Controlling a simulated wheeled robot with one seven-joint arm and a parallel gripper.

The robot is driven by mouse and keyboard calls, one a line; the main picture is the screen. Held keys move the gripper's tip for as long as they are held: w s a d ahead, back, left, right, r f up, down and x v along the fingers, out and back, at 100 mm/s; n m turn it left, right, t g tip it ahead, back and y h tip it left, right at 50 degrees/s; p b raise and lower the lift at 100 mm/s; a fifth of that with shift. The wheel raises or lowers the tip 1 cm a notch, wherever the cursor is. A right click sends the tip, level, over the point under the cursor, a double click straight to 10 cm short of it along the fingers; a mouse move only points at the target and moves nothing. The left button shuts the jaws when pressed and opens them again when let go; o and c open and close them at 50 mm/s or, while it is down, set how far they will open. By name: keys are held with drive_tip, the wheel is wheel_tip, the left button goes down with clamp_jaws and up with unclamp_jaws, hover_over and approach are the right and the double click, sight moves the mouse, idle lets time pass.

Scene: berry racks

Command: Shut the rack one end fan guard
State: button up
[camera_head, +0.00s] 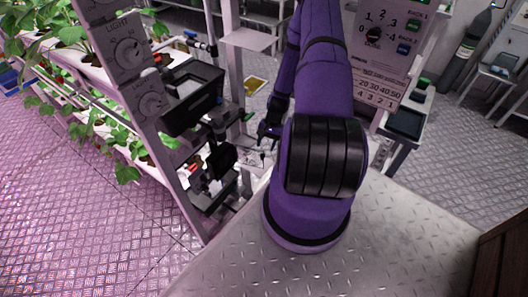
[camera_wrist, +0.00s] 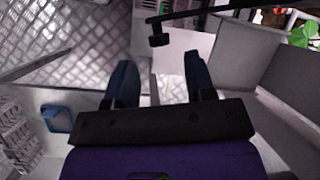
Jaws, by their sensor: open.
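My gripper (camera_wrist: 160,66) is open, its two dark blue fingers apart with nothing between them. In the head view my gripper (camera_head: 268,131) is small and partly hidden beside my purple arm, just right of the rack end. A black box-like frame (camera_head: 192,97), possibly the fan guard, juts out from the rack end post (camera_head: 140,85) with its open side up. I cannot tell for certain that it is the guard. In the wrist view a thin black bar (camera_wrist: 225,8) with a small black knob (camera_wrist: 159,40) lies ahead of the fingertips, apart from them.
Dials sit on the rack end post, and plants (camera_head: 70,38) grow in white gutters behind it. Black fittings (camera_head: 208,175) stick out low on the rack end. A control panel (camera_head: 392,45) stands right of my arm. The patterned floor (camera_head: 75,215) at left is clear.

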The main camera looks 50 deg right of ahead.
sight(251, 155)
drive_tip(key=shift+x, duration=2)
clamp_jaws()
